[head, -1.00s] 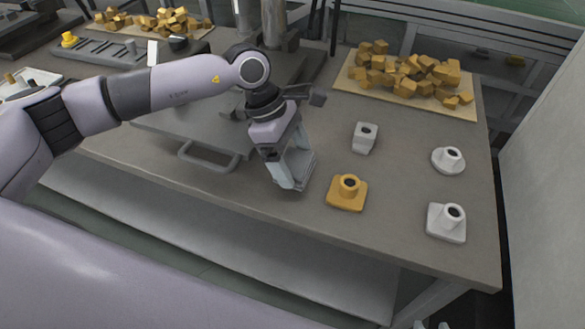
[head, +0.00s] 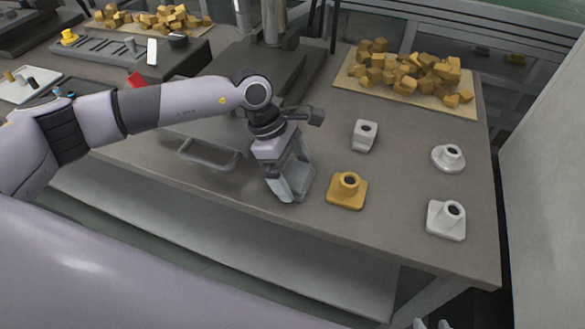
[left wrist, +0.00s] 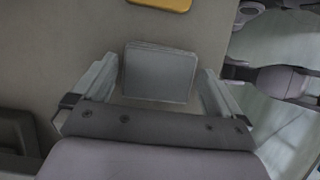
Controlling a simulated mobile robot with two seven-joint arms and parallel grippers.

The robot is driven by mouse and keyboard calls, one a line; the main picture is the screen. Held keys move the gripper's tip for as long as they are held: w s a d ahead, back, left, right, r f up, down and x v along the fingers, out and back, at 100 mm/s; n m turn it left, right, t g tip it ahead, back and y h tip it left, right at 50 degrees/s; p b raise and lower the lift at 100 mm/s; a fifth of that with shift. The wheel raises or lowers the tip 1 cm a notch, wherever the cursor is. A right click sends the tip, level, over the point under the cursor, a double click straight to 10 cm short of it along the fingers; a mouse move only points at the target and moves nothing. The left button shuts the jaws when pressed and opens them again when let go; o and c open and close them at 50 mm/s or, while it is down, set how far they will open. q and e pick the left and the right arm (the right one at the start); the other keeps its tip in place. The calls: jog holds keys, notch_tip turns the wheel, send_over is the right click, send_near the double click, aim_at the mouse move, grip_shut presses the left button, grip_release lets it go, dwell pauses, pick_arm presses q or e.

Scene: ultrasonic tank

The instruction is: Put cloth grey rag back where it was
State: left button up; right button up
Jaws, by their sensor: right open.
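The grey rag (head: 301,181) looks like a flat folded grey block near the front edge of the table. Whether the rag's underside touches the table is hard to tell. Only the pale fingertips of my right gripper (head: 432,324) show at the bottom edge of the head view; they are apart and empty.
A yellow fixture (head: 347,191) stands just right of the rag. White fixtures (head: 364,136), (head: 448,158) and (head: 446,220) stand further right. A board (head: 350,84) of yellow cubes lies at the back.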

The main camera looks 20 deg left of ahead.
pick_arm(q)
jog(key=v, duration=1.2)
jog(key=shift+b, duration=0.4)
jog(key=shift+r, duration=0.1)
